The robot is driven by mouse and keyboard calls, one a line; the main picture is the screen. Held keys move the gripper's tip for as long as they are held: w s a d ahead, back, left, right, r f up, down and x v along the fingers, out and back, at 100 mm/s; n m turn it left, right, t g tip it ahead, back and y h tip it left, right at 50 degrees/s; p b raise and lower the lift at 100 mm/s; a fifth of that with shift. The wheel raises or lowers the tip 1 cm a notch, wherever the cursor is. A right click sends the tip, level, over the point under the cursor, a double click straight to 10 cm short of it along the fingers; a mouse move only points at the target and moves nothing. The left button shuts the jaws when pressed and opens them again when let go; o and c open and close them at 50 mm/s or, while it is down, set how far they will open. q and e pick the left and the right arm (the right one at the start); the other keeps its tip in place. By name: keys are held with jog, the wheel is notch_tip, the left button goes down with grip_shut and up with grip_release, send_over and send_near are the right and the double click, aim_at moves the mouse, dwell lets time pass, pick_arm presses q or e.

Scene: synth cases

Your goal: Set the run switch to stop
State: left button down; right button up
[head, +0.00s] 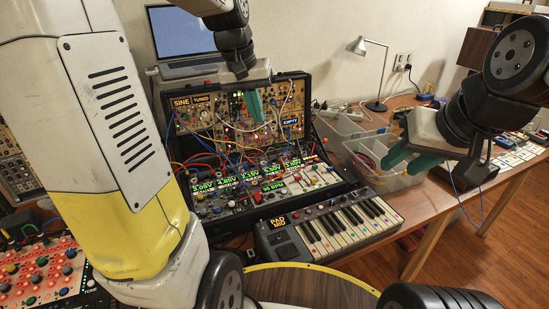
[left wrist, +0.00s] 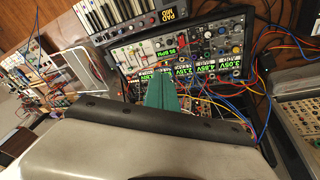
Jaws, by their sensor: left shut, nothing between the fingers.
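The modular synth (head: 250,192) stands on the table, with its lower panel carrying several green displays. One display reads 96 BPM (head: 272,187), and it also shows in the left wrist view (left wrist: 182,42). My right gripper (head: 408,158) is open and empty, by the clear bins at the right.
Patch cables (head: 205,150) loop across the panels. A keyboard (head: 335,225) lies in front of the synth. A laptop (head: 183,38) stands behind, and a lamp (head: 378,75) and clear bins (head: 375,180) stand to the right. A red-dotted controller (head: 45,275) is at the lower left.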

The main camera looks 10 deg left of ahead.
pick_arm(q)
jog(key=w+a+f+n+g, duration=0.1)
jog(key=w+a+f+g, duration=0.1)
jog(key=w+f, duration=0.6)
jog(key=w+a+f+g, duration=0.1)
jog(key=w+a+f, duration=0.1)
jog(key=w+f, duration=0.6)
notch_tip(320, 180, down, 4)
jog(key=shift+w+r+n+g+h, duration=0.1)
jog(key=shift+w+n+g+h, duration=0.2)
jog(key=shift+n+g, duration=0.1)
jog(key=x, duration=1)
